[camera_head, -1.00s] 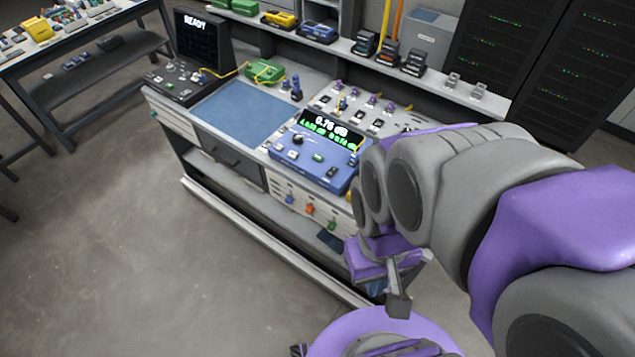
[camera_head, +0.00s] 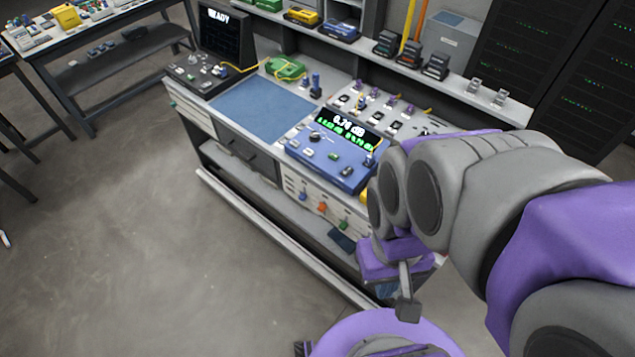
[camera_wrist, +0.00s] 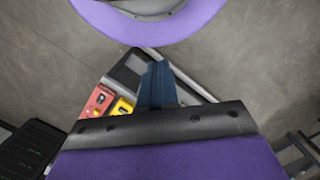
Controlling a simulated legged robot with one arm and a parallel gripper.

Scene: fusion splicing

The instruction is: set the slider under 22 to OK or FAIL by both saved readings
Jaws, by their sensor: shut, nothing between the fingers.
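The blue meter (camera_head: 336,151) sits on the bench with a lit display (camera_head: 349,127). It shows a dB value that looks like 0.76, above a row of small green marks too small to read. Behind it stands a grey sloped panel (camera_head: 385,118) with small dark and purple fittings. I cannot make out the number 22 or its slider, and my arm hides the panel's right end. My gripper (camera_head: 406,308) hangs low in front of the bench, apart from the meter and panel. In the wrist view its blue fingers (camera_wrist: 158,84) are together and empty.
A blue mat (camera_head: 262,108) lies left of the meter. A dark screen (camera_head: 224,32) and a control box (camera_head: 197,75) stand at the bench's left end. Coloured devices line the shelf (camera_head: 455,80) behind. The floor (camera_head: 150,240) in front is clear.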

